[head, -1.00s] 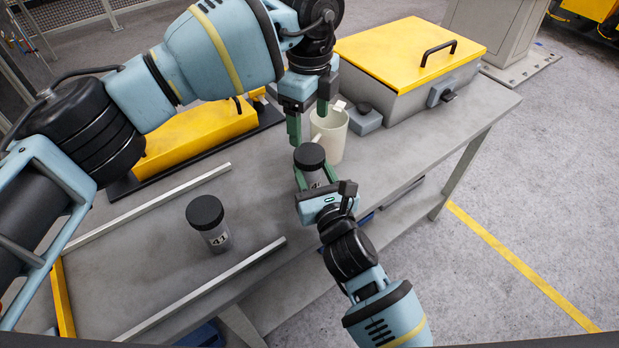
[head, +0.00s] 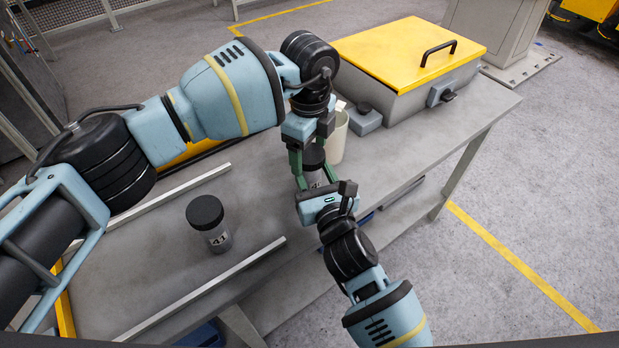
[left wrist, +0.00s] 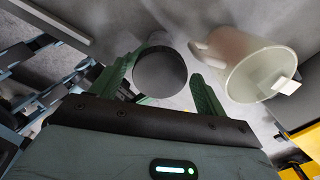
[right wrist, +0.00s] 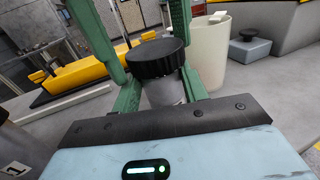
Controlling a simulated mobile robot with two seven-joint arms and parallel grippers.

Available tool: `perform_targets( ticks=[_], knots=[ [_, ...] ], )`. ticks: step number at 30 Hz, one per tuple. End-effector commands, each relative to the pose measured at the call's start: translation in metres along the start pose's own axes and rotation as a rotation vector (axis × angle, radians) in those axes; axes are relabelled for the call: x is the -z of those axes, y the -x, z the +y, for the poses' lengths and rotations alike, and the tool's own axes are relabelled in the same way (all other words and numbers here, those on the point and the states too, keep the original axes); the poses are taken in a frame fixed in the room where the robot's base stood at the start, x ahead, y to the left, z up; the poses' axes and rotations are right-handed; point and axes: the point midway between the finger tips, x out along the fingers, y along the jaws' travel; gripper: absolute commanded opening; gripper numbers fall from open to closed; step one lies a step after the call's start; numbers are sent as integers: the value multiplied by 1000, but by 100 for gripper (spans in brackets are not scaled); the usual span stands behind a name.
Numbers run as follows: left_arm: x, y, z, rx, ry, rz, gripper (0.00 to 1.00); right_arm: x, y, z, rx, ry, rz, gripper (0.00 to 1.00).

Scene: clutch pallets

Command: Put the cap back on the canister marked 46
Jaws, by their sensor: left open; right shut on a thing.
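My right gripper (right wrist: 163,92) is shut on a grey canister (right wrist: 164,91) and holds it upright. A black ribbed cap (right wrist: 157,60) sits on top of this canister; its label is partly hidden in the head view (head: 316,184) and I cannot read it fully. My left gripper (head: 311,172) is open and points down from above, its green fingers on either side of the cap. In the left wrist view the round cap top (left wrist: 160,73) lies between the open fingers. A second black-capped canister (head: 217,238), marked 41, stands on the table to the left.
A cream mug (head: 338,140) stands just behind the held canister, close to my left fingers. A grey box with a yellow lid (head: 410,55) and a small grey block with a black knob (head: 366,118) are at the back right. Metal rails (head: 215,290) flank canister 41.

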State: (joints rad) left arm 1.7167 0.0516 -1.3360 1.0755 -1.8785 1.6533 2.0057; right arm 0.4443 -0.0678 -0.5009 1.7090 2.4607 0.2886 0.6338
Motion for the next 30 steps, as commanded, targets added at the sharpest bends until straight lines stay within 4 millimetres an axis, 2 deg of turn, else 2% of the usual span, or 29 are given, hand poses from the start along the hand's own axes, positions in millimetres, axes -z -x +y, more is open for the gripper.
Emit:
perform_targets(
  ticks=[8, 18, 23, 26, 30],
  knots=[
    [0, -1, 0, 0, 0, 0, 75, 1, 0, 0, 0, 0, 2, 0],
    [0, 0, 0, 1, 0, 1, 30, 1, 0, 0, 0, 0, 2, 0],
    [0, 0, 0, 1, -40, 0, 30, 1, 0, 0, 0, 0, 2, 0],
    [0, 0, 0, 1, -149, 1, 30, 1, 0, 0, 0, 0, 2, 0],
    [0, 0, -1, 2, -378, -1, 30, 1, 0, 0, 0, 0, 2, 0]
  ],
)
